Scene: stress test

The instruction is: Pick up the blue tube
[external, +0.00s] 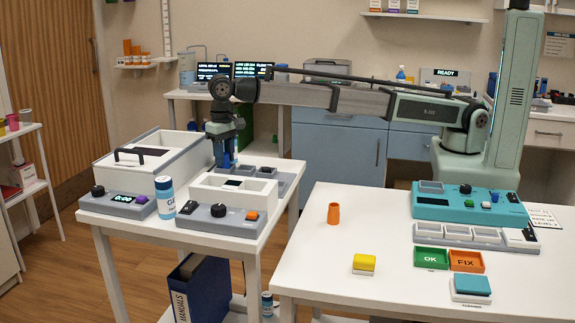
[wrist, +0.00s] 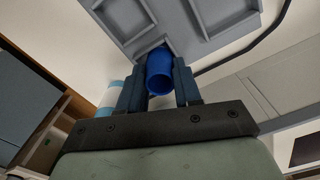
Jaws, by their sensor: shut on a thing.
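The blue tube (wrist: 160,76) is between the two dark fingers of my gripper (wrist: 158,90) in the wrist view, its round end toward the camera. The fingers press it from both sides. Its far end is at a compartment of the grey tray (wrist: 190,48); I cannot tell whether it touches. In the external view my gripper (external: 225,150) points down over the left table, with the blue tube (external: 227,160) partly hidden by the fingers. The grey tray (external: 287,177) shows there behind the white open-topped device (external: 230,198).
A large white-grey box with a handle (external: 150,160) stands left of my gripper. A blue-and-white bottle (external: 165,197) stands in front of it.

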